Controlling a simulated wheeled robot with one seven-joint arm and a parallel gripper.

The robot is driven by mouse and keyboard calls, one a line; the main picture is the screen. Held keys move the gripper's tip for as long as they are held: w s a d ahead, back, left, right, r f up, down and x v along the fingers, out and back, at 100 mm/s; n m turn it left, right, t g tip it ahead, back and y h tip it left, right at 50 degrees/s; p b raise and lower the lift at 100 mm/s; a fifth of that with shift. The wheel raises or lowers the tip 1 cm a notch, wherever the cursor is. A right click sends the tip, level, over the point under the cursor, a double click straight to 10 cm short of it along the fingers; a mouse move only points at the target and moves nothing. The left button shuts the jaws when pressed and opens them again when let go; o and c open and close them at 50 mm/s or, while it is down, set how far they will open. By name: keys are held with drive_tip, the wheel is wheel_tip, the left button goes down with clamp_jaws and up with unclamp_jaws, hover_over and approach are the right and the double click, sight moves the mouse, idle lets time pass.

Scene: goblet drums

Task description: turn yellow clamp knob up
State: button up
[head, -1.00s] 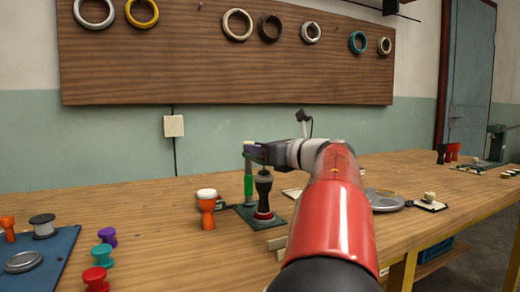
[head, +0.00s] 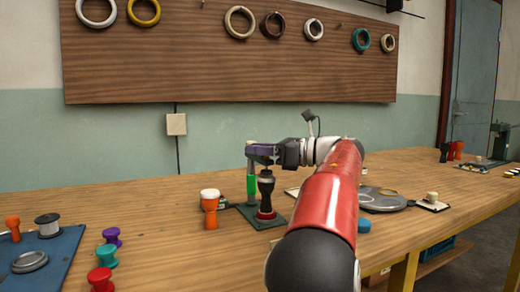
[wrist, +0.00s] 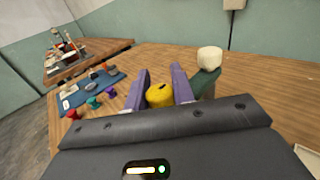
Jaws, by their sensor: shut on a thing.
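The yellow clamp knob (wrist: 159,95) sits between the two purple fingers of my gripper (wrist: 160,91) in the wrist view, and the fingers are shut on it. A dark slot or mark shows on its top. In the head view my gripper (head: 262,151) is at the top of the clamp stand, and the knob is hidden there. The clamp has a green post (head: 251,182) and a dark green base (head: 250,214). A black goblet drum (head: 266,188) with a red foot stands upright on this base, below my gripper.
An orange drum with a white top (head: 210,206) stands just left of the clamp. Purple, teal and red small drums (head: 107,256) stand beside a blue mat (head: 45,265) at left. A round grey plate (head: 380,199) lies to the right. A wooden board with rings (head: 200,75) hangs behind.

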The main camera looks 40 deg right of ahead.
drive_tip(key=shift+a, duration=0.1)
drive_tip(key=o, duration=1)
drive_tip(key=v, duration=0.7)
drive_tip(key=shift+s+d, duration=0.3)
